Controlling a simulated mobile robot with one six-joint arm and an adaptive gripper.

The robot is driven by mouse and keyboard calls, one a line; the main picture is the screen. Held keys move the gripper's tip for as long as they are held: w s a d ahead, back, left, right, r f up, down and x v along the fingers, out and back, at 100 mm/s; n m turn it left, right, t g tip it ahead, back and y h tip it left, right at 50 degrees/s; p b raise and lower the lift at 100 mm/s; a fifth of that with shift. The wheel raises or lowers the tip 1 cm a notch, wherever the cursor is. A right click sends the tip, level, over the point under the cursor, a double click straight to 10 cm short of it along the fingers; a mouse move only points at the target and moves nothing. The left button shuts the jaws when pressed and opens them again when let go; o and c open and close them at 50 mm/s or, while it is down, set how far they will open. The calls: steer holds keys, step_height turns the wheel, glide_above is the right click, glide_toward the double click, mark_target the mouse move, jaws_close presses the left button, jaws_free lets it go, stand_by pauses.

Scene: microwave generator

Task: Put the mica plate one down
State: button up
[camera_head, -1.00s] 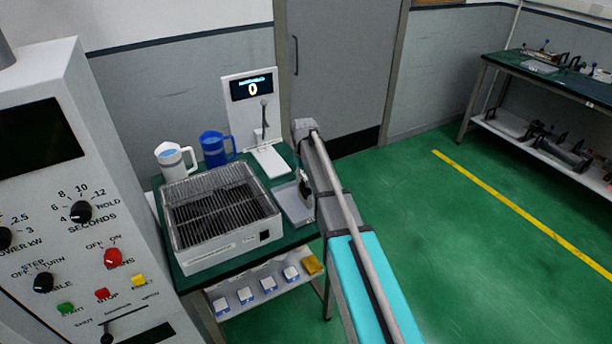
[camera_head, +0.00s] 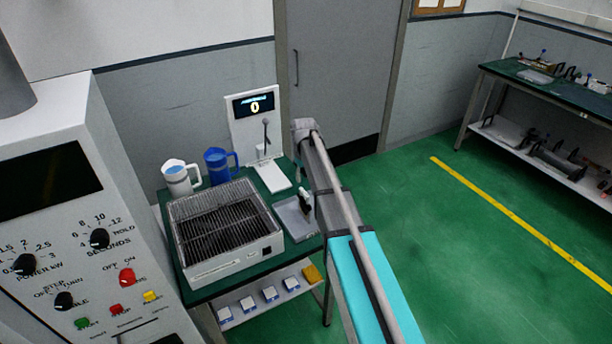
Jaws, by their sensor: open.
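My gripper (camera_head: 305,198) hangs at the end of my arm, above or beside a shallow grey tray (camera_head: 288,212) at the right end of the green bench. Only its dark finger part shows, largely hidden behind my arm, and its jaws are open. I cannot make out a mica plate; any plate in or by the tray is too small or hidden to tell. I cannot tell whether the gripper touches the tray.
The bench holds a grilled box (camera_head: 228,238), a white jug (camera_head: 180,179), a blue jug (camera_head: 216,166) and a display stand (camera_head: 256,110). A control cabinet (camera_head: 75,200) stands close at left. Green floor (camera_head: 450,260) is clear at right; another bench (camera_head: 545,85) stands beyond.

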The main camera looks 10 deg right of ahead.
steer(key=shift+r+p, duration=0.4)
steer(key=shift+r, duration=0.25)
steer(key=shift+s, duration=0.45)
steer(key=s+m, duration=0.3)
steer(key=s, duration=2.5)
steer(key=shift+s+d+m, duration=0.3)
step_height(320, 180, down, 4)
steer(key=b, duration=0.4)
steer(key=shift+f, duration=0.15)
